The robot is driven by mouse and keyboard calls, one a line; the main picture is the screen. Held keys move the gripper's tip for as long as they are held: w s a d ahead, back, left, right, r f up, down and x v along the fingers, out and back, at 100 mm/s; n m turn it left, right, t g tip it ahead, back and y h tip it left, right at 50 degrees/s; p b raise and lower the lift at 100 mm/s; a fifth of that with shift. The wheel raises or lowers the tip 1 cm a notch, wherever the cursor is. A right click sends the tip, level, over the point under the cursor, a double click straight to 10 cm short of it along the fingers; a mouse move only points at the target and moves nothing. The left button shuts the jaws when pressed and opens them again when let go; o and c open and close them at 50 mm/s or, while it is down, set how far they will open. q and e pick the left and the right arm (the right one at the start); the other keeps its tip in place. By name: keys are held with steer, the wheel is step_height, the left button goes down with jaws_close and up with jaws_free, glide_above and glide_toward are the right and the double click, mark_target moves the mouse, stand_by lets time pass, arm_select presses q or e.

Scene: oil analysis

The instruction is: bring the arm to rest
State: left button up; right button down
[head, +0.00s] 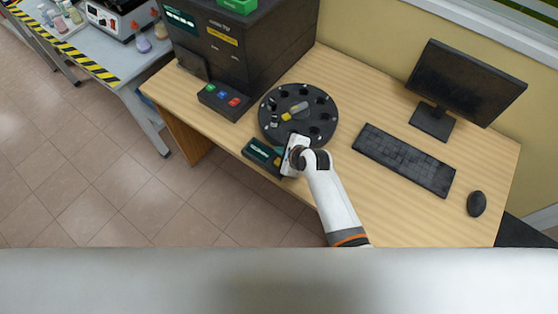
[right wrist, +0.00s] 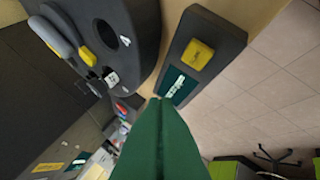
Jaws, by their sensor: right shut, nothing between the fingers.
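My right arm (head: 335,205) reaches in from the bottom over the wooden desk. Its gripper (head: 280,156) is over the desk's front edge, between the black round carousel (head: 327,120) and a small dark box with a display (head: 258,152). In the right wrist view the green fingers (right wrist: 157,102) are together with nothing between them. The carousel (right wrist: 140,20) is at upper left there, and the box (right wrist: 215,38) with its yellow button is at upper right. I cannot tell whether the fingertips touch anything. My left gripper is not in view.
A large black machine (head: 240,50) stands behind the carousel, with a button panel (head: 224,101) in front. A keyboard (head: 404,159), monitor (head: 465,82) and mouse (head: 476,203) are on the right. Open tiled floor (head: 90,170) lies to the left.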

stand_by(0.3)
steer(key=s+d+r+n+g+h, duration=0.15)
steer(key=s+d+r+n, duration=0.25)
steer(key=s+d+n, duration=0.4)
steer(key=s+d+r+n+g+h, duration=0.1)
steer(key=s+d+r+n+h, duration=0.1)
steer(key=s+d+r+n, duration=0.45)
steer(key=s+d+r+n+g+h, duration=0.1)
steer(key=s+d+r+n+h, duration=0.1)
steer(key=s+d+n, duration=0.75)
steer(key=s+a+f+m+g+b, duration=0.1)
steer(key=s+a+f+b, duration=0.1)
steer(key=f, duration=1.3)
steer(key=s+a+f+m+g+b, duration=0.1)
steer(key=a+f+b, duration=0.15)
steer(key=f, duration=1.25)
steer(key=s+d+f+b, duration=0.3)
steer(key=s+f+b, duration=0.1)
steer(key=s+f, duration=1.3)
step_height(320, 180, down, 4)
steer(key=shift+s+d+f+g, duration=0.15)
steer(key=shift+s+g, duration=0.05)
steer(key=shift+g, duration=0.25)
